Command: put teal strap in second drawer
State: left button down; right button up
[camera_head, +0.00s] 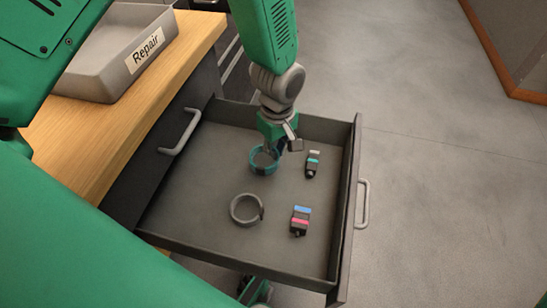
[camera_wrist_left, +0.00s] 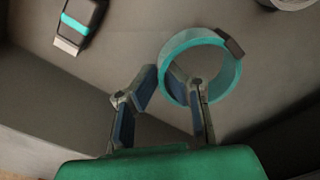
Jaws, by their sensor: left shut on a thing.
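The teal strap (camera_head: 264,160) is a ring-shaped band with a dark clasp. My left gripper (camera_head: 272,146) reaches down over the open drawer (camera_head: 190,208) and is shut on the strap's band. In the left wrist view, the strap (camera_wrist_left: 237,80) shows at the fingertips of my left gripper (camera_wrist_left: 160,84), one finger overlapping the ring. The strap is within the drawer's outline; whether it touches the drawer floor I cannot tell. The open drawer sits below a closed drawer front with a handle (camera_head: 182,133).
A grey strap (camera_head: 246,210), a dark device with blue and pink bands (camera_head: 301,220) and a dark device with a teal band (camera_head: 313,163) lie in the open drawer. A grey "Repair" tray (camera_head: 110,60) stands on the wooden top (camera_head: 125,105). The floor at right is clear.

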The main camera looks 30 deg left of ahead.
aim_at(272, 162)
pick_arm(q)
notch_tip(272, 162, down, 4)
jog(key=shift+a+r+b, duration=0.15)
jog(key=shift+r+b, duration=0.05)
jog(key=shift+b, duration=0.5)
jog(key=shift+a, duration=0.45)
jog(key=c, duration=2.1)
grip_release()
jog(key=o, duration=0.4)
jog(key=shift+d+r, duration=0.15)
jog(key=shift+d, duration=0.4)
jog(key=shift+r, duration=0.15)
jog(key=r+p, duration=0.5)
jog(key=r, duration=0.5)
jog(key=shift+a+r, duration=0.2)
jog(key=shift+d+r, duration=0.15)
jog(key=shift+r, duration=0.45)
pick_arm(e)
notch_tip(272, 162, up, 4)
jog(key=shift+a+f, duration=0.1)
